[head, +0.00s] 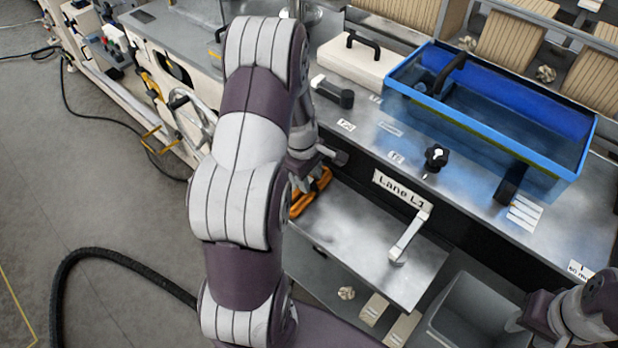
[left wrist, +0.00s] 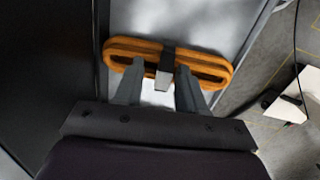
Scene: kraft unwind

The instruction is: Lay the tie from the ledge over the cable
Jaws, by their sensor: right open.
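An orange looped bundle with a dark band around its middle, which looks like the tie (head: 312,192), lies on the grey metal ledge (head: 345,235) at its left end. In the left wrist view the bundle (left wrist: 140,48) lies across the fingertips. My left gripper (head: 318,165) is over it, with its fingers (left wrist: 158,85) apart on either side of the band and its pale tab. I cannot tell whether they touch it. My right gripper (head: 520,322) is partly in view at the lower right, open. A thick black cable (head: 85,255) curves over the floor at left.
A blue tray (head: 590,140) stands on the bench above the ledge. A white handle (head: 409,237) sticks up at the ledge's right. A grey bin (head: 470,305) is below right. A thinner black cable (head: 85,115) lies on the floor. My left arm hides the middle.

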